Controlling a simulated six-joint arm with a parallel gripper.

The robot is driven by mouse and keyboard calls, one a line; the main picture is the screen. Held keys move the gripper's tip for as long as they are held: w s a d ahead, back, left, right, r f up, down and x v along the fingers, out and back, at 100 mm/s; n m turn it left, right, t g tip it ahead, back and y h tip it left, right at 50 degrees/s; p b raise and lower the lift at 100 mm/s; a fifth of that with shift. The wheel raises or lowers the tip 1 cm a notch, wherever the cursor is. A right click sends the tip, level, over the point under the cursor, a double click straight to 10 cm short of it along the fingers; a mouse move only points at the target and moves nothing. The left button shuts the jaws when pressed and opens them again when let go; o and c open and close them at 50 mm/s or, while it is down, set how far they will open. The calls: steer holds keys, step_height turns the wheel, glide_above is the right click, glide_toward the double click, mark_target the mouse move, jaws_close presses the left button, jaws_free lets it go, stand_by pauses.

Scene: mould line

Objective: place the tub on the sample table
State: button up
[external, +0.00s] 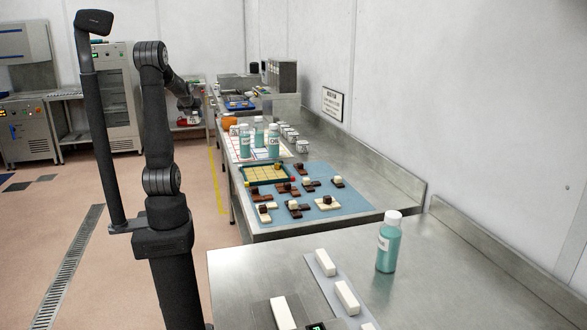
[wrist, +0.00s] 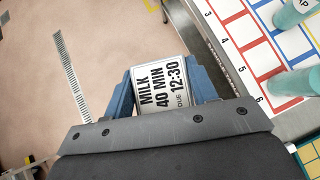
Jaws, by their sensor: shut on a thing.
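My gripper (wrist: 162,88) has blue fingers and is shut on the tub (wrist: 161,92), between them in the wrist view. Its white face reads "MILK 40 MIN DUE 12:30". The rest of the tub is hidden by my gripper. Bare floor lies below and to the left of it, with the bench edge to the right. In the external view my gripper (external: 190,114) is small and far off, left of the long bench; the tub is too small there to make out clearly.
A numbered mat (wrist: 235,28) with teal bottles (external: 273,142) lies on the steel bench. Several white tubs (external: 303,147) stand by the wall. Nearer are a framed tray (external: 250,180) and a blue mat (external: 345,212) with chocolates. Open floor (external: 60,185) is at left.

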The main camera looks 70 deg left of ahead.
steer(key=s+n, duration=0.1)
steer(key=s, duration=0.5)
steer(key=w+a+f+m+t+h, duration=0.15)
steer(key=w+a+f, duration=0.3)
steer(key=w, duration=0.55)
steer(key=w+a+f+m+t, duration=0.1)
steer(key=w+a+f+m, duration=0.3)
steer(key=w, duration=0.6)
steer(key=w+a+f+m+t+h, duration=0.15)
steer(key=w+a, duration=0.35)
steer(key=w, duration=0.5)
steer(key=shift+y, duration=0.4)
steer(key=shift+w+a+f, duration=0.1)
steer(key=shift+a+f, duration=0.05)
steer(key=shift+f, duration=3.15)
steer(key=shift+f, duration=0.4)
steer(key=o, duration=1.2)
steer(key=v, duration=1.7)
steer(key=shift+r, duration=0.15)
